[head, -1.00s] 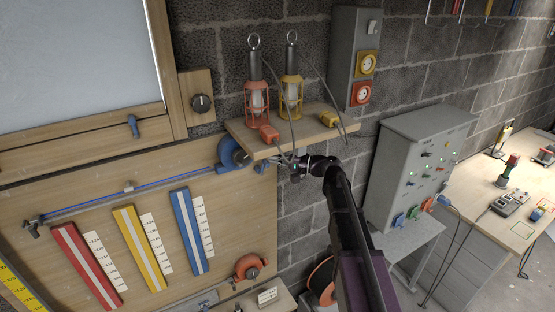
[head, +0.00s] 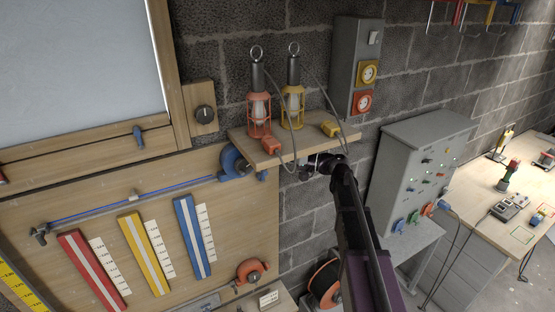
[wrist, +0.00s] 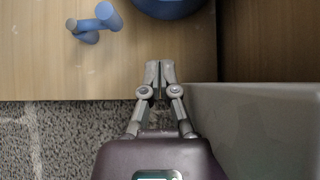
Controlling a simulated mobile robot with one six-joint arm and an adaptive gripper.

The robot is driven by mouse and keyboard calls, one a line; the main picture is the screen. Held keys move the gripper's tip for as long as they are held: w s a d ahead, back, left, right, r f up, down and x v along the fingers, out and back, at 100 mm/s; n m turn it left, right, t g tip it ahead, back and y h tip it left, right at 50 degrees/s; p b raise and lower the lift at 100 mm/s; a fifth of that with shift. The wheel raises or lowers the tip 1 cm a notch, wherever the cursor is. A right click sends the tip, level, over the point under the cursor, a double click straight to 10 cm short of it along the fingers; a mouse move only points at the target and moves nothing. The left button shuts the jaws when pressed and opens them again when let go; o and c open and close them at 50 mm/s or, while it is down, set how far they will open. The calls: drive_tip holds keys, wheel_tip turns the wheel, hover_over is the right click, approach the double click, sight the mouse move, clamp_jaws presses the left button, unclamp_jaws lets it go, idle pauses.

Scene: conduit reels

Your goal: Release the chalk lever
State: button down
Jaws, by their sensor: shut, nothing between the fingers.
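The blue chalk-line reel (head: 236,162) is fixed to the upper right of the wooden board, with a blue line running left from it. A small blue lever (head: 262,175) shows just right of the reel, under the shelf. In the wrist view a blue lever (wrist: 97,22) with a rounded end stands on the board at upper left, and part of the blue reel (wrist: 168,8) shows at the top. My gripper (head: 306,164) is right of the lever, below the shelf. In the wrist view its fingers (wrist: 158,82) are together, empty and apart from the lever.
A wooden shelf (head: 300,140) with a red lamp (head: 259,115) and a yellow lamp (head: 293,105) is close above my gripper. A lamp cable hangs near my gripper. A grey cabinet (head: 415,165) stands to the right. Bare block wall lies below the shelf.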

drive_tip(key=s+d+r+p, duration=0.4)
drive_tip(key=d+r, duration=0.1)
drive_tip(key=d, duration=0.2)
drive_tip(key=shift+d, duration=0.35)
drive_tip(key=s+f+n+g+h+b, duration=0.15)
drive_tip(key=s+f+h+b, duration=0.35)
drive_tip(key=f, duration=0.6)
drive_tip(key=s+f+g+h+b, duration=0.25)
drive_tip(key=s+f+b, duration=0.4)
drive_tip(key=f, duration=0.55)
drive_tip(key=s+f+n+g+h+b, duration=0.1)
drive_tip(key=s+f+h+b, duration=0.4)
drive_tip(key=f, duration=0.6)
drive_tip(key=s+d+f+h+b, duration=0.4)
drive_tip(key=s+d+f+b, duration=0.1)
drive_tip(key=f+b, duration=0.3)
drive_tip(key=shift+s+d+f+n+g, duration=0.15)
drive_tip(key=shift+s+f+n+g, duration=0.25)
drive_tip(key=shift+s+f, duration=0.35)
drive_tip(key=shift+r+h, duration=0.1)
drive_tip(key=shift+h, duration=0.15)
